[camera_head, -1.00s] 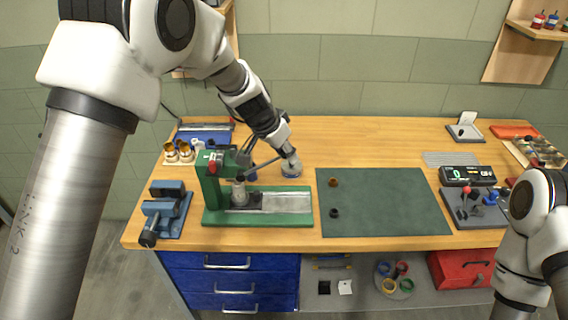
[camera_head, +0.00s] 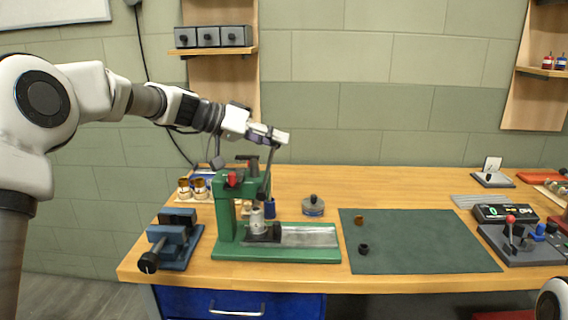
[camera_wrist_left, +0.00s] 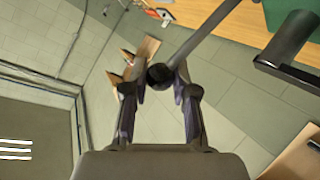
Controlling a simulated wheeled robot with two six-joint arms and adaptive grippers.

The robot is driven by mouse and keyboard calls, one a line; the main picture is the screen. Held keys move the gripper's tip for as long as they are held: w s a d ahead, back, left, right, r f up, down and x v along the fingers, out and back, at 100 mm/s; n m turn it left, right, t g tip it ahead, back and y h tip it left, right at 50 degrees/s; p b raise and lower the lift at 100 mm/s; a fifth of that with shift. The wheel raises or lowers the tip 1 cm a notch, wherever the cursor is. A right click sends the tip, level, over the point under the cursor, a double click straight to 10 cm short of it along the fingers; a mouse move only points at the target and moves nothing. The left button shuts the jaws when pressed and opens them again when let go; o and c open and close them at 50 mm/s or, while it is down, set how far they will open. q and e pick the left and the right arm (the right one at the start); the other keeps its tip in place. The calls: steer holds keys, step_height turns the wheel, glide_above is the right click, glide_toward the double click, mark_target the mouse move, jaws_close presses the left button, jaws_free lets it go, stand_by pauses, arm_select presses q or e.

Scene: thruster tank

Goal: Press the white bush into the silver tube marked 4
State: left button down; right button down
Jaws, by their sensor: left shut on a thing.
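A green press (camera_head: 227,215) stands at the left of the bench. A silver tube (camera_head: 257,223) stands upright under its ram; no number is readable on it. I cannot make out the white bush apart from the tube and ram. My left gripper (camera_head: 279,136) is high above the press, at the upper end of its lever (camera_head: 269,168). In the left wrist view, the fingers of my left gripper (camera_wrist_left: 159,90) are shut on the lever's black ball knob (camera_wrist_left: 160,76). My right gripper is out of view.
A blue vise (camera_head: 171,243) stands left of the press. A round knobbed piece (camera_head: 313,207) stands behind its right end. A green mat (camera_head: 425,245) carries a brown bush (camera_head: 358,220) and a black one (camera_head: 364,248). Gold-topped pieces (camera_head: 200,189) stand behind left.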

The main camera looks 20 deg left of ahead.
arm_select(q)
steer(key=shift+s+a+f+b, duration=0.15)
steer(key=shift+a+f+b, duration=0.05)
steer(key=shift+a+b, duration=0.2)
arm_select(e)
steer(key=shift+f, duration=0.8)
arm_select(q)
steer(key=c, duration=0.9)
jaws_free()
steer(key=shift+h, duration=0.3)
steer(key=shift+r, duration=0.15)
steer(key=shift+a+r, duration=0.1)
steer(key=shift+a, duration=0.1)
steer(key=v, duration=1.1)
steer(key=shift+s+a, duration=0.2)
steer(key=shift+a, duration=0.05)
